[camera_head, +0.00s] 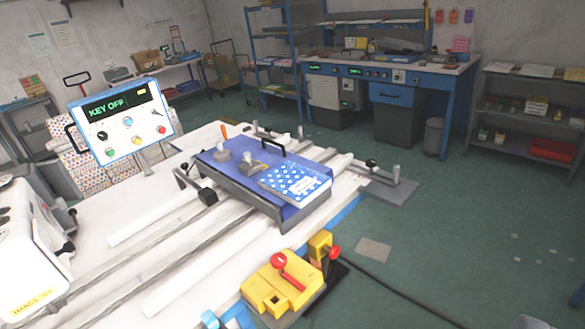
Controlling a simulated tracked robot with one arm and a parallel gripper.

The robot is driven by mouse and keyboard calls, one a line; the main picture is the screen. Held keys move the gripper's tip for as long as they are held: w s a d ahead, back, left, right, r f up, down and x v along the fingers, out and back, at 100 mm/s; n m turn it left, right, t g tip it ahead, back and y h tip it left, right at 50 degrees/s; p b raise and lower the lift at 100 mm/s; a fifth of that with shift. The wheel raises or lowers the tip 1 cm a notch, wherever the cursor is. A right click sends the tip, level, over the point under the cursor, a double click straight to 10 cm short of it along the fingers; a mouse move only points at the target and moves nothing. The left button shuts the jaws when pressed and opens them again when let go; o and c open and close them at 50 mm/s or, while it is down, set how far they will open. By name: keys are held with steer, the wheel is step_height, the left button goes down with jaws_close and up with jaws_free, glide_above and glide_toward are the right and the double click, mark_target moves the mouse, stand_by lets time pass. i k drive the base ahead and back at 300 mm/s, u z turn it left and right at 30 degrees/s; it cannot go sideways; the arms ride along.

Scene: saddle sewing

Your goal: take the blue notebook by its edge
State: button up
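The blue notebook (297,183) has a cover with white dots and pale page edges. It lies flat on the right part of a blue plate (222,168) on the white machine table, with its right corner near the plate's edge. Grey knobs and a black handle stand on the plate, to the left of and behind the notebook. My gripper does not show in this view, so I cannot tell whether it is open or shut.
Rails run along the white table (120,279). A yellow block with a red lever (283,284) stands at the table's near edge. A control panel reading KEY OFF (120,120) rises at left. Green floor (450,230) is mostly open at right. A blue workbench (388,90) stands behind.

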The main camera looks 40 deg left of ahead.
mark_target(298, 185)
steer(key=u, duration=0.5)
steer(key=i, duration=1.05)
steer(key=u, duration=0.8)
steer(key=k, duration=0.7)
steer(key=u, duration=0.25)
steer(key=i, duration=0.8)
steer(key=z, duration=0.15)
